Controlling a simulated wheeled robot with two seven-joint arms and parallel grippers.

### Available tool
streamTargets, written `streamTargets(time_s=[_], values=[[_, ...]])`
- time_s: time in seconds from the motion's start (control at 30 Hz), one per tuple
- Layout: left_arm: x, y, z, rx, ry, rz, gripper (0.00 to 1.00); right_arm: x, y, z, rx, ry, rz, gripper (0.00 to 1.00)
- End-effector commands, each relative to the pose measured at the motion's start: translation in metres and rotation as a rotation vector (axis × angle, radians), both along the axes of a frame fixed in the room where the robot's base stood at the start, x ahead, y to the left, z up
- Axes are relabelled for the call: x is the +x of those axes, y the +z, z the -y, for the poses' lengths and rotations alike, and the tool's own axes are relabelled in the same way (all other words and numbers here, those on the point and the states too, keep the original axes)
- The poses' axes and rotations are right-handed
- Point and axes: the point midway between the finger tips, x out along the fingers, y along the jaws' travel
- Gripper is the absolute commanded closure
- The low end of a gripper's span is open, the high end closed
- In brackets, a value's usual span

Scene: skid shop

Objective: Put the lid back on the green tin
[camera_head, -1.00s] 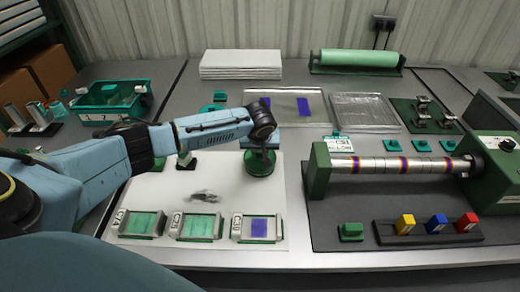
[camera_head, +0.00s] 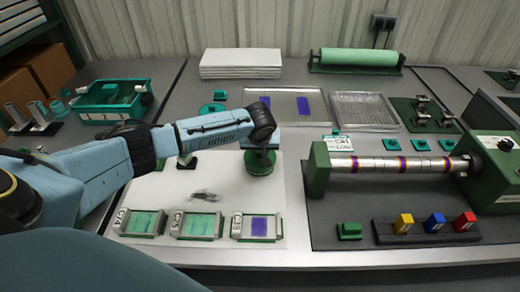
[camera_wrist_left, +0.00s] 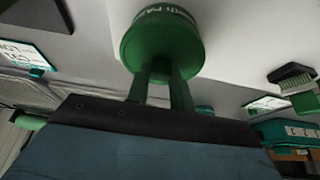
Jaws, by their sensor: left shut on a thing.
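The green tin (camera_head: 259,167) stands on the white sheet at the middle of the bench. My left gripper (camera_head: 262,150) points down directly above it. In the left wrist view the two fingers of my left gripper (camera_wrist_left: 162,85) are closed at the middle of the round green lid (camera_wrist_left: 165,52), whose knob is hidden between them. White lettering shows on the green rim beyond it. The lid lies over the tin, in line with it; I cannot tell whether it is fully seated. My right gripper is not in view.
Three framed trays, one of them (camera_head: 257,228), line the front of the white sheet (camera_head: 160,190). A metal roller (camera_head: 395,166) on green stands is to the right, with coloured blocks (camera_head: 435,222) before it. A teal crate (camera_head: 112,101) stands back left.

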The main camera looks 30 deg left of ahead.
Motion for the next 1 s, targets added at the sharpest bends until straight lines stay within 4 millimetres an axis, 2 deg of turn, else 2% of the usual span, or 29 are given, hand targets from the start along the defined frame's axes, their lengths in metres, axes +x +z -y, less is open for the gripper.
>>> streamTargets(time_s=[0.37,0.93,0.97,1.0], values=[[0.0001,0.0007,0.0003,0.0,0.0,0.0,1.0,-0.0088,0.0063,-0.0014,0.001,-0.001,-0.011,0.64],[0.0,-0.0004,0.0002,0.0,0.0,0.0,1.0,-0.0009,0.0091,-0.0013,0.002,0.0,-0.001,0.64],[0.0001,-0.0003,0.0002,0.0,0.0,0.0,0.76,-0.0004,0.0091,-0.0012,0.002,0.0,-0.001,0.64],[0.0001,-0.0003,0.0001,0.0,0.0,0.0,0.71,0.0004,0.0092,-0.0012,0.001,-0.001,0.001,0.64]])
